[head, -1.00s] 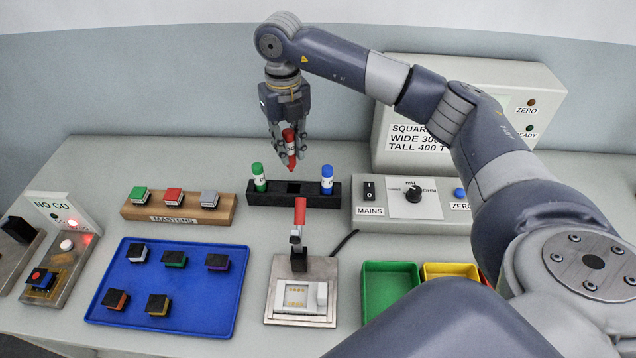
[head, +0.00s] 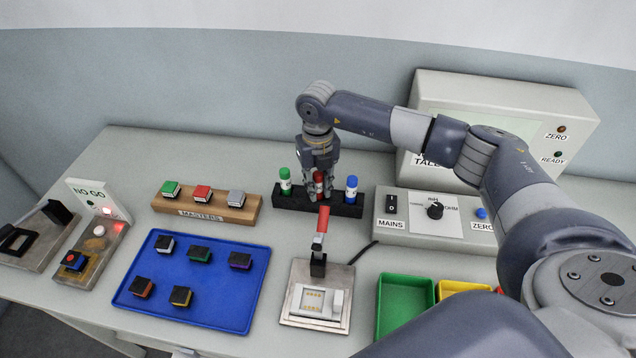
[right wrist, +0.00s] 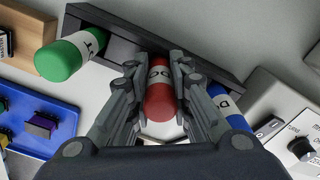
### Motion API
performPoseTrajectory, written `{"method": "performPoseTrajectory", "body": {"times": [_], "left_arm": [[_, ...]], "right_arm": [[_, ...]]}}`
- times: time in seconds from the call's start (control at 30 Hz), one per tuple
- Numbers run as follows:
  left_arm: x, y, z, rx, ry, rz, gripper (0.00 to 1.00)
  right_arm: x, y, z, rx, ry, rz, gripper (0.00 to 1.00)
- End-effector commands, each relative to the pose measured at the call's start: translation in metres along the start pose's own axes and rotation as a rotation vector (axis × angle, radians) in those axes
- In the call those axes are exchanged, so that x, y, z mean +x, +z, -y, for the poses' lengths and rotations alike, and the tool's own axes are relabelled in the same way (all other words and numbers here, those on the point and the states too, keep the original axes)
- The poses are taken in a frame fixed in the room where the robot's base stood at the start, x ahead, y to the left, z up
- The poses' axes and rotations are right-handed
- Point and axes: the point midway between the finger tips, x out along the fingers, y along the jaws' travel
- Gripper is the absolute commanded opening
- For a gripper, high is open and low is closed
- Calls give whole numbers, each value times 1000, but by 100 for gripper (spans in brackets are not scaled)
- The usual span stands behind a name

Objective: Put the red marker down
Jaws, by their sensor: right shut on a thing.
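The red marker (head: 319,181) is upright between the fingers of my right gripper (head: 320,190). In the right wrist view the red marker (right wrist: 159,92) shows between both fingers of the right gripper (right wrist: 160,88), which is shut on it. It is at the middle of the black marker rack (head: 276,198), between the green marker (head: 285,182) and the blue marker (head: 351,188). Its lower end is hidden, so I cannot tell how deep it sits in the slot. The rack (right wrist: 112,38) also shows in the wrist view. My left gripper is not in view.
A test fixture with a red-handled lever (head: 323,220) stands just in front of the rack. The wooden masters block (head: 240,213) is to the left, the meter box (head: 410,222) to the right. A blue tray (head: 215,310) and a green bin (head: 405,280) are nearer.

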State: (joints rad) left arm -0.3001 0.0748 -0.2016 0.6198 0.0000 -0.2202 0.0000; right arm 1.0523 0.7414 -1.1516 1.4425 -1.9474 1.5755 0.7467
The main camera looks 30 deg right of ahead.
Motion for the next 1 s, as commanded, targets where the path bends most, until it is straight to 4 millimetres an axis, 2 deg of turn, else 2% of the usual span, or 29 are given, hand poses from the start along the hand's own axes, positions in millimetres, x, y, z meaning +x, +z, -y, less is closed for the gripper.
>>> {"method": "performPoseTrajectory", "body": {"times": [0.13,0.17,0.2,0.23,0.27,0.67,0.7,0.87,1.0], "left_arm": [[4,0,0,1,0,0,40],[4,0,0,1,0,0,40],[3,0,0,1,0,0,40],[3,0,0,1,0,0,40],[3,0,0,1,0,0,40],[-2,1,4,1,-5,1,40],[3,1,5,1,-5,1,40],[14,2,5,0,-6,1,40],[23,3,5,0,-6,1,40]], "right_arm": [[4,0,0,1,0,0,4],[4,0,0,1,0,0,21],[3,0,0,1,0,0,30],[3,0,0,1,0,0,37],[3,0,0,1,0,0,39],[-3,0,0,1,0,0,39],[-5,1,0,1,1,2,39],[-33,2,0,1,2,6,39],[-65,2,0,0,2,6,39]]}}
